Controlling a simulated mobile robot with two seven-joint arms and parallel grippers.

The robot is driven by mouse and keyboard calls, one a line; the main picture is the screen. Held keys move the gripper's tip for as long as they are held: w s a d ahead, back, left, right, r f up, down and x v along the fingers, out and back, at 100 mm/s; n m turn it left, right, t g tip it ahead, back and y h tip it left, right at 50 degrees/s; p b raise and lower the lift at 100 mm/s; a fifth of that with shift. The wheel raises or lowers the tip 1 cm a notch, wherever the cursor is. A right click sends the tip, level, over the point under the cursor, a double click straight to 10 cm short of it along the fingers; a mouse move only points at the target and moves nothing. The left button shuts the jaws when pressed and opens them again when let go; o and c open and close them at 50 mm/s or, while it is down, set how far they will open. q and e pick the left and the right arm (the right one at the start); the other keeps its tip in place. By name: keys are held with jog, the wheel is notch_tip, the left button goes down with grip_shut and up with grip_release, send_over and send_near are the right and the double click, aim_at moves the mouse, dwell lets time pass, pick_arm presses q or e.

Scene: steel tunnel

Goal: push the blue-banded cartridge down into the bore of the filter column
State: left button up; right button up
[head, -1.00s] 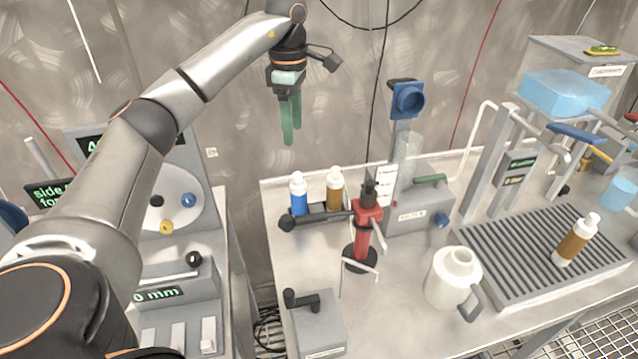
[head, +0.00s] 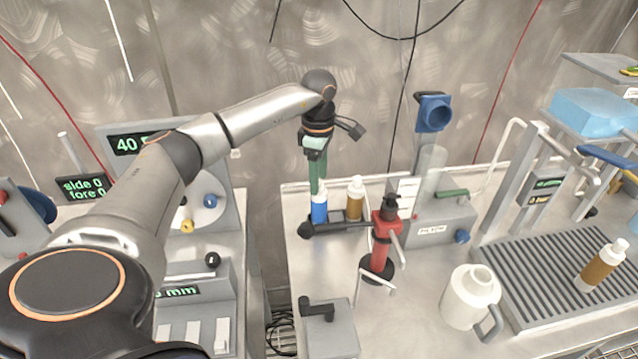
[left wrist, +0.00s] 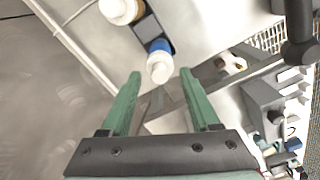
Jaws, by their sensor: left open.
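The blue-banded cartridge (head: 319,212), blue-bodied with a white top, stands in a dark rack (head: 343,227) near the bench's back left. My left gripper (head: 317,190) points down over it with open green fingers, which partly hide its top. In the left wrist view, the cartridge (left wrist: 160,64) lies just beyond the open fingertips (left wrist: 160,74), roughly centred between them, and is not gripped. A clear upright tube (head: 430,172) stands by a labelled grey box (head: 432,228); I cannot tell for sure whether it is the filter column. No bore is visible. My right gripper is out of view.
An amber bottle (head: 355,200) stands right beside the cartridge. A red upright fixture (head: 382,250) with handles is close to the right. A white jug (head: 468,297) and a ribbed tray (head: 530,262) are farther right.

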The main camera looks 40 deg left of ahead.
pick_arm(q)
jog(key=shift+f, duration=0.35)
jog(key=shift+c, duration=0.4)
grip_shut()
jog(key=shift+r, duration=0.1)
dwell(0.7)
